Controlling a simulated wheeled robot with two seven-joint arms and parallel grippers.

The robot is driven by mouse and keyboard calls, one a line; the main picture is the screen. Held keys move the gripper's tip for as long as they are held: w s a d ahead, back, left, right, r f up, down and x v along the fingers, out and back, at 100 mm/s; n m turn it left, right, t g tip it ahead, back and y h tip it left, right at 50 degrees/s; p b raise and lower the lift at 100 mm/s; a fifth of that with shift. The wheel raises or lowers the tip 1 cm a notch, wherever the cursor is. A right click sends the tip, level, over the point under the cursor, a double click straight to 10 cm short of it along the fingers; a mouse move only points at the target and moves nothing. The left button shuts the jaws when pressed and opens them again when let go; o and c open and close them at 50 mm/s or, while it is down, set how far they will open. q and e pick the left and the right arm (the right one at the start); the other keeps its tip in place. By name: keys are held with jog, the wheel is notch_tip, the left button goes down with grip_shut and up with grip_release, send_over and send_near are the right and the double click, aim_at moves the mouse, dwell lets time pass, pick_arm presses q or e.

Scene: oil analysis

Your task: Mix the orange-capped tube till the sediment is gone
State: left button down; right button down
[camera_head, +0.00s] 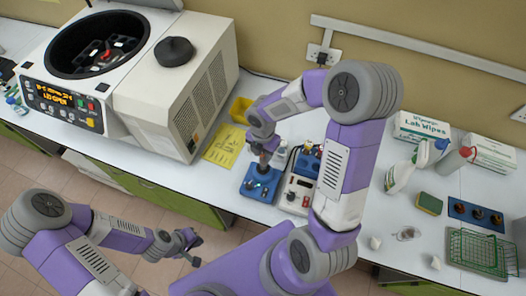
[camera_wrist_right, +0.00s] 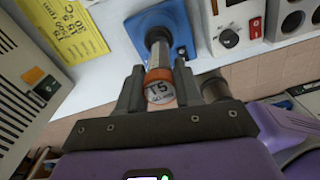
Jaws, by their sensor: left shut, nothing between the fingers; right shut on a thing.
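My right gripper (camera_head: 265,150) is shut on the orange-capped tube (camera_wrist_right: 159,76), marked T5 on its cap, which faces the camera in the right wrist view. The fingers (camera_wrist_right: 158,88) grip it near the cap. The tube's far end points down at the blue square device (camera_head: 259,186), which also shows in the right wrist view (camera_wrist_right: 181,30). The tube end is over or at the device's middle; I cannot tell whether it touches. The sediment cannot be made out. My left gripper (camera_head: 190,247) is shut and empty, in front of the bench over the floor.
A large centrifuge (camera_head: 193,90) with its lid open stands at the left.

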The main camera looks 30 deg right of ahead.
jog(key=shift+r+p, duration=1.7)
jog(key=shift+r, duration=1.4)
